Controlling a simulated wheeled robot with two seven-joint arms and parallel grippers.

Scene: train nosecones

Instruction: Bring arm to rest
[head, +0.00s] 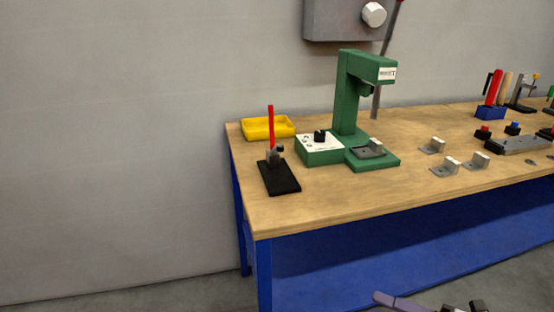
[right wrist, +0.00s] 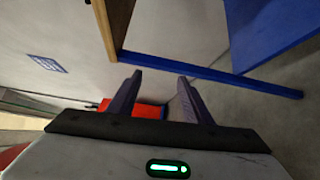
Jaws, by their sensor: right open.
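My right gripper (right wrist: 159,80) shows in the right wrist view with its two dark purple fingers spread apart and nothing between them. In the head view, a purple finger-like part of my arm (head: 398,302) shows at the bottom edge, below and in front of the workbench; the rest is cut off by the frame. It is apart from the bench top. My left gripper is in neither view.
The wooden workbench (head: 330,212) carries a green press (head: 350,95), a yellow tray (head: 268,128), a black stand with a red lever (head: 279,178), and several small metal brackets (head: 443,166). A blue shelf (head: 400,260) lies below. A red object (right wrist: 148,110) shows beyond my right fingers.

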